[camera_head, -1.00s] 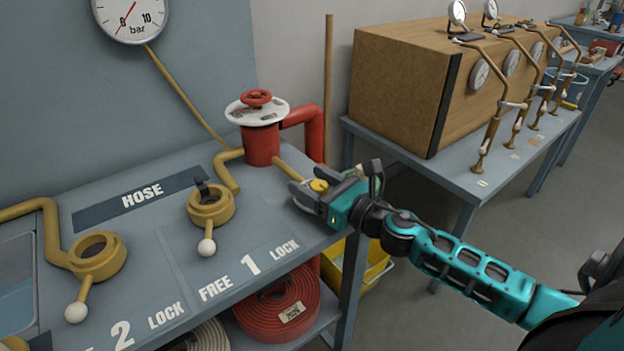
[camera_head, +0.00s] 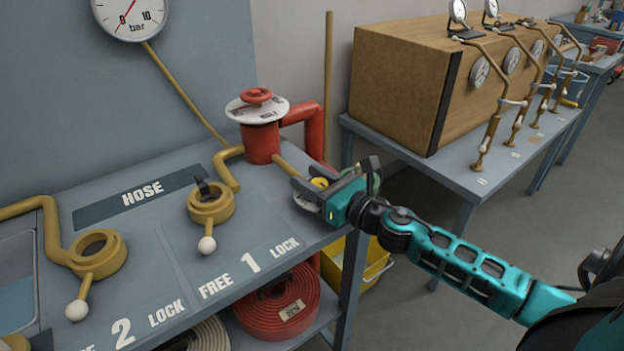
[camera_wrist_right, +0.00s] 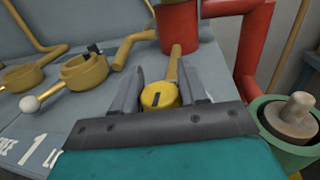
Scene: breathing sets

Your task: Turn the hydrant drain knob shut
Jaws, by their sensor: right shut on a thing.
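The red hydrant (camera_head: 262,143) stands at the back of the bench, with a red wheel (camera_head: 257,97) above a white disc on top. A brass drain pipe runs from its base toward the front right and ends in the yellow drain knob (camera_head: 320,183). The knob (camera_wrist_right: 160,96) has a dark slot mark on its face in the wrist view. My right gripper (camera_head: 309,192) is around the knob, with one finger on each side, and is shut on it. The fingers (camera_wrist_right: 160,90) partly hide the knob's sides. My left gripper is not in view.
Two brass couplings (camera_head: 211,203) (camera_head: 97,254) with white-ball levers sit on the bench left of my gripper. A gauge (camera_head: 130,14) hangs on the back panel. A wooden box (camera_head: 405,90) stands on the right-hand table. A red hose roll (camera_head: 283,309) lies on the lower shelf.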

